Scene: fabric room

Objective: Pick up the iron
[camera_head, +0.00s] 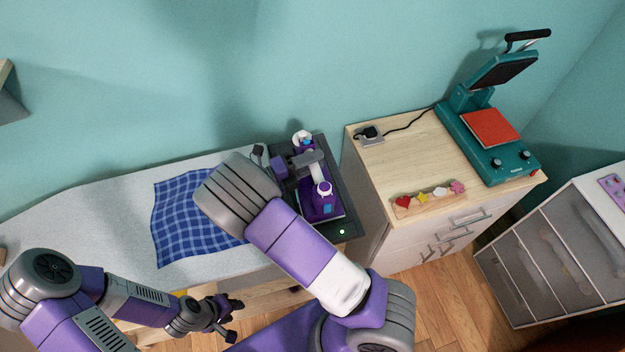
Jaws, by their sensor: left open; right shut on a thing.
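The iron (314,210), purple with white and blue parts, is at the dark stand (347,229) on the right end of the ironing board. My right gripper (314,167) is over the iron and shut on its upper part, around the handle area. My own arm and gripper hide part of the iron. I cannot tell whether the iron touches the stand or is slightly above it. My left gripper (233,317) is open and empty, low in front of the board, away from the iron.
A blue checked cloth (183,224) lies on the grey ironing board (103,212). A wooden-topped cabinet (398,163) stands close on the right, bearing a teal heat press (503,159), a tray of coloured shapes (408,212) and a socket with a cord. A wall is behind.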

